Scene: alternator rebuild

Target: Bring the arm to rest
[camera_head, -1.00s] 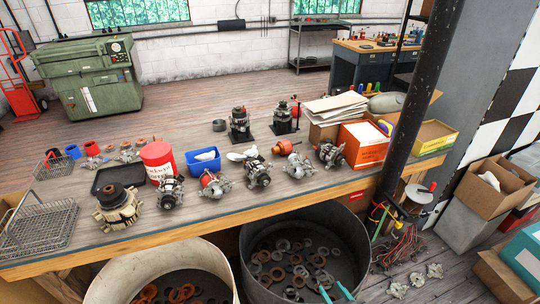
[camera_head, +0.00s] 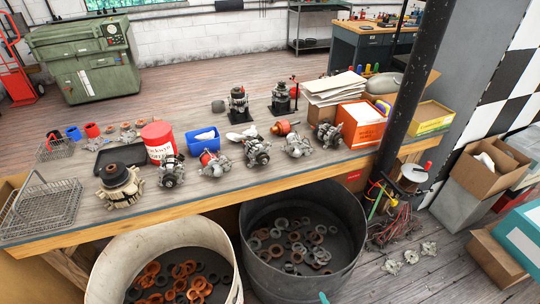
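A small teal tip (camera_head: 323,297) shows at the bottom edge, in front of the dark grey bin. It looks like part of my gripper, but the rest lies below the picture. I cannot see whether it is open or shut, or whether it holds anything. No other part of my arm is clearly seen.
A wooden bench (camera_head: 235,194) carries several alternator parts, a red tub (camera_head: 158,141) and a blue bin (camera_head: 203,140). A pale bin (camera_head: 128,255) and a dark grey bin (camera_head: 262,275) with rings stand in front. A black post (camera_head: 418,85) rises at right.

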